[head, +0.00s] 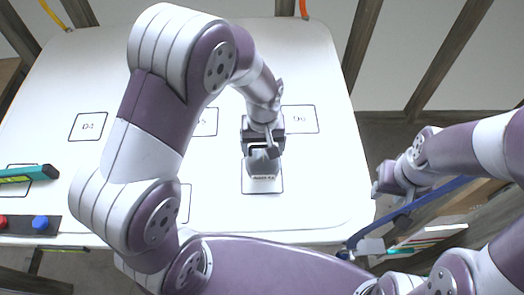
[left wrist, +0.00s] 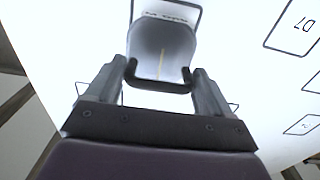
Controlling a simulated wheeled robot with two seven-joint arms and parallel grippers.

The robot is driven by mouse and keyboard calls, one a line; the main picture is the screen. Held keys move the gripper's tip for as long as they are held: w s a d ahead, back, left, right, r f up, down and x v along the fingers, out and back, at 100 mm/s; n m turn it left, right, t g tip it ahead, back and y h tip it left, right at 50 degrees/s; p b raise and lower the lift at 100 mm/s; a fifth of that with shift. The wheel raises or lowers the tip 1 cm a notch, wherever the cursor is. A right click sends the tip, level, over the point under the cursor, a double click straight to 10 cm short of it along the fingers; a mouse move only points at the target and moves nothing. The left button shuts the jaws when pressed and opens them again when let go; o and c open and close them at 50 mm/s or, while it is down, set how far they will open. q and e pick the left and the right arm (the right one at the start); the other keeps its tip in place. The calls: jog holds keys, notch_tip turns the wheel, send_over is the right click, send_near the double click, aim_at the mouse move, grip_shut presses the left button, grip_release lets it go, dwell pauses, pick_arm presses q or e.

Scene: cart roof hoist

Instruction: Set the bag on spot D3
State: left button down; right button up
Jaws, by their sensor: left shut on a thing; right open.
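The bag (head: 264,163) is small and grey with a dark handle. It also shows in the left wrist view (left wrist: 160,48), with the handle between the fingers. My left gripper (head: 263,141) is shut on the handle, above the bag; in the left wrist view it is at the bottom middle (left wrist: 160,85). The bag is over an outlined spot (head: 262,188) on the white roof panel (head: 320,190); that spot's label is hidden. I cannot tell whether the bag touches the panel. My right gripper (head: 384,182) is open and empty, off the panel's right edge.
Other outlined spots lie on the panel, including one at left (head: 87,126) and one behind the bag at right (head: 301,119). A teal tool (head: 28,174) and a dark strip with red and blue knobs (head: 28,224) are at far left. Wooden beams (head: 448,55) stand beyond the panel.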

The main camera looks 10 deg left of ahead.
aim_at(262, 156)
pick_arm(q)
jog(key=f, duration=0.1)
jog(key=f+p, duration=0.1)
jog(key=f, duration=0.1)
jog(key=shift+s+a+f, duration=0.1)
jog(key=shift+s, duration=0.25)
jog(key=shift+f, duration=0.35)
jog(key=shift+w+f, duration=0.1)
